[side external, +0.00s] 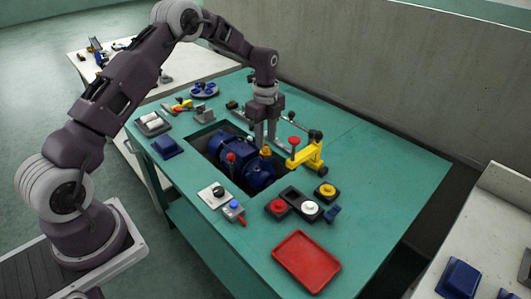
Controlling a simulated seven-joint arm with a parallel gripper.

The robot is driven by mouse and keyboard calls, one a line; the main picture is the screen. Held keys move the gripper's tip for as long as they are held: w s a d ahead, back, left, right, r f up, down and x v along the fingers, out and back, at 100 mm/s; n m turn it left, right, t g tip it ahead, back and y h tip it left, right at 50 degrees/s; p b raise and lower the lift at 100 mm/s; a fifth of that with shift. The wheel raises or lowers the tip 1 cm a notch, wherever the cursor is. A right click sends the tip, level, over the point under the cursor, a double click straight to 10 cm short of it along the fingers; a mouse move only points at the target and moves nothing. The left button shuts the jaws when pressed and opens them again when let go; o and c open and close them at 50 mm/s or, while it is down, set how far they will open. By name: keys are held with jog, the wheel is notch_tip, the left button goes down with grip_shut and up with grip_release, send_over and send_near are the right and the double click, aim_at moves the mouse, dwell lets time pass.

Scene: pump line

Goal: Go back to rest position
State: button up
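My gripper (265,137) points straight down at the far edge of the blue pump (219,150), above the table's cut-out. Its two fingers look slightly apart, with a narrow gap between them. I see nothing clearly held in it. The blue pump sits in the dark opening of the green table (375,170) and has an orange-yellow fitting (266,152) on top. The fitting is just below and beside the fingers in this view; I cannot tell whether they touch.
A yellow clamp-like part (308,156) stands right of the gripper. Push buttons and switch boxes (310,208) lie in front, beside a red tray (306,261). Blue and grey parts (167,147) lie on the left. The table's right side is mostly clear. A wall (400,70) stands behind.

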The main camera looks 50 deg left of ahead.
jog(key=shift+r, duration=1)
jog(key=s+d+r+n+t, duration=0.1)
jog(key=s+d+r+n, duration=0.3)
jog(key=s+r, duration=0.5)
jog(key=s+d+r+n+t, duration=0.2)
jog(key=s+d+r+n, duration=0.25)
jog(key=r, duration=0.85)
jog(key=s+d+n+t, duration=0.2)
jog(key=s+n, duration=0.7)
jog(key=s, duration=1.3)
jog(key=shift+d+t, duration=0.3)
jog(key=shift+d, duration=0.8)
